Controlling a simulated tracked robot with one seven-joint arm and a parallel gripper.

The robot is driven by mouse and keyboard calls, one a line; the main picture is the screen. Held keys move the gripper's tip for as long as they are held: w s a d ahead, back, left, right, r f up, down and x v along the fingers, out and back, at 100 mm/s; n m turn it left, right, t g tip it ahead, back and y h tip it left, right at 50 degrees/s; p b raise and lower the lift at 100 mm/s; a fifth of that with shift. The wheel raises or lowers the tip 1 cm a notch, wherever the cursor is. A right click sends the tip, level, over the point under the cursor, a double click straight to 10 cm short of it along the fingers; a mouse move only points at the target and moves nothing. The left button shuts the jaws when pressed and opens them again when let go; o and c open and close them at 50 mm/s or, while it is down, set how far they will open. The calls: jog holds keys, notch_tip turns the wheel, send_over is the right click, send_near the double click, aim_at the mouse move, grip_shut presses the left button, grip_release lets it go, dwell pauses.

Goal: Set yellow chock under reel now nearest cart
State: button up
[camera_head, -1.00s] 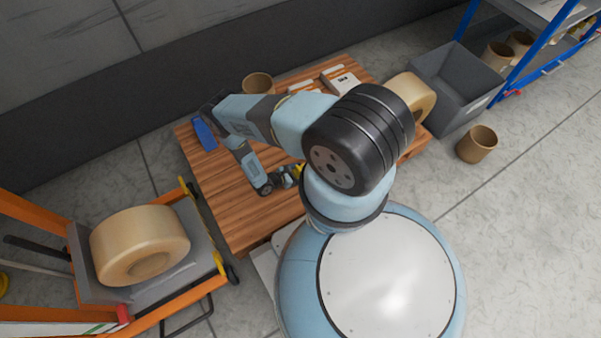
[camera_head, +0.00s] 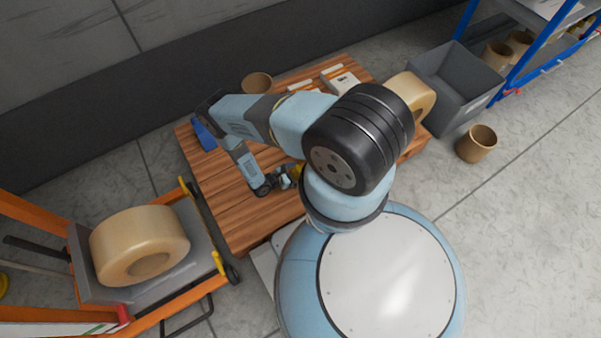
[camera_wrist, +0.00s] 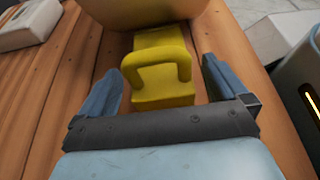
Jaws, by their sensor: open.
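The yellow chock (camera_wrist: 165,65), a block with a loop handle, sits on the wooden table in the wrist view. Its far end is against or just in front of a tan reel (camera_wrist: 140,12); I cannot tell if they touch. My gripper (camera_wrist: 162,85) is open, with a blue-grey finger on each side of the chock and gaps between. In the head view my gripper (camera_head: 288,180) is low over the table, and my arm hides most of the chock (camera_head: 296,171). One reel (camera_head: 415,97) shows at the table's right end. Another reel (camera_head: 140,245) lies on the orange cart (camera_head: 190,292).
The table's left front is clear.

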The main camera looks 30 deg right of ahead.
jog(key=v, duration=1.2)
jog(key=shift+a, duration=0.15)
